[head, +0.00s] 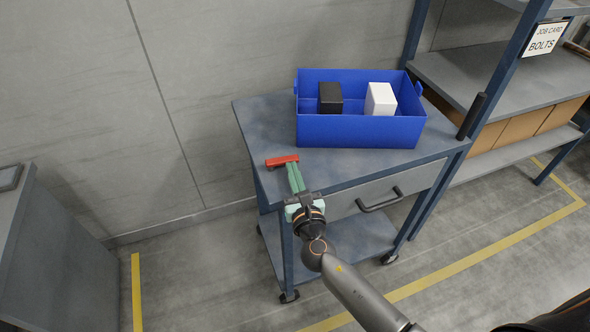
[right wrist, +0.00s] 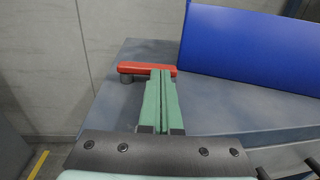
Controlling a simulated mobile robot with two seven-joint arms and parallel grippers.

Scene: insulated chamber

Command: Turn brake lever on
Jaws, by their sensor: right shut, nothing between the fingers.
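The brake lever is a red bar (head: 282,161) on the left part of the cart top. In the right wrist view the red lever (right wrist: 147,68) lies crosswise, with a dark round pivot under its left end. My right gripper (head: 294,172) has green fingers, shut and empty, pointing at the lever. In the right wrist view its fingertips (right wrist: 161,74) are at the right part of the lever; I cannot tell whether they touch it. My left gripper is not in view.
A blue bin (head: 350,130) on the cart top (head: 262,112) holds a black box (head: 330,97) and a white box (head: 380,98). The cart has a drawer handle (head: 380,200) in front. A shelf rack (head: 470,75) stands right, a grey cabinet (head: 40,255) left.

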